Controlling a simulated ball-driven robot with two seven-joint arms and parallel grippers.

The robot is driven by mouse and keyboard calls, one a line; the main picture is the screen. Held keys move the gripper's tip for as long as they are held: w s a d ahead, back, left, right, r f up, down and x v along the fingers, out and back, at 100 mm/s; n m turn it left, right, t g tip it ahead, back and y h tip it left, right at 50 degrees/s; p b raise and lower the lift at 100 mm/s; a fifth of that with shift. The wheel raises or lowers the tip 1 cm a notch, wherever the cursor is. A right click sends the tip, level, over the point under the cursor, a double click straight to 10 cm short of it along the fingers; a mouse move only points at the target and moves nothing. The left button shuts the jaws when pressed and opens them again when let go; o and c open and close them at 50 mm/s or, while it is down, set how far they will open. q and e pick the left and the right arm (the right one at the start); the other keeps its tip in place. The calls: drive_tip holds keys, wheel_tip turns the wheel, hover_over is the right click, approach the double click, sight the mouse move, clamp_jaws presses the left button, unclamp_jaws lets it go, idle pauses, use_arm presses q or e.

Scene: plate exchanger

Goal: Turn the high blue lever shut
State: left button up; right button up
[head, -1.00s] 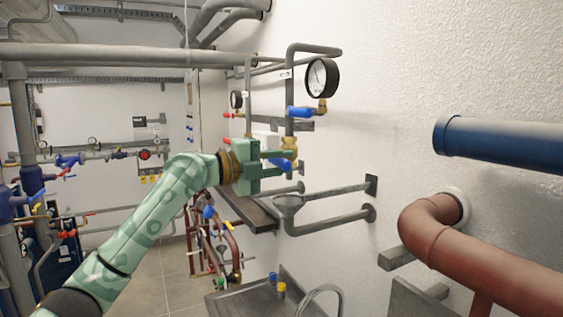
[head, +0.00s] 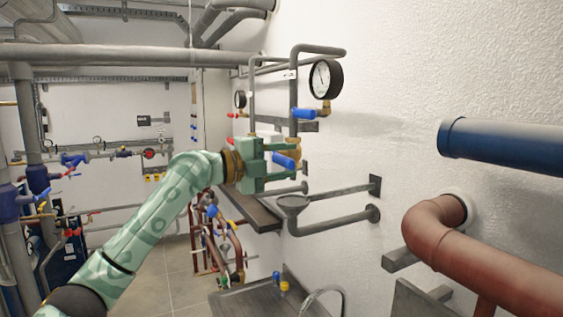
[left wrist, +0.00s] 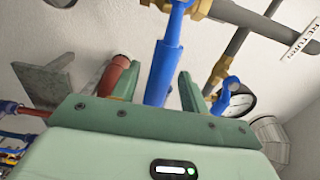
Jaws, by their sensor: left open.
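A blue lever (head: 285,161) sits on a brass valve on the wall pipe, below the gauge. It also shows in the left wrist view (left wrist: 164,72), hanging from its brass fitting. My left gripper (head: 283,162) is open around this lever. In the left wrist view the fingers (left wrist: 158,84) stand on either side of it, with gaps, and I see no clamping. A second, smaller blue lever (head: 304,113) is higher, beside the gauge, outside the fingers; it also shows in the left wrist view (left wrist: 225,92). My right gripper is not in view.
A round gauge (head: 326,78) is above the valve near the wall. A grey funnel (head: 293,204) and drain pipes are just below my gripper. A blue pipe end (head: 500,144) and a red-brown pipe (head: 432,226) stick out at the right. The wall between is bare.

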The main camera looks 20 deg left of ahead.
use_arm(q)
drive_tip(key=b+v, duration=0.7)
drive_tip(key=v, duration=0.9)
drive_tip(key=shift+b, duration=0.35)
drive_tip(key=shift+s+a+f, duration=0.1)
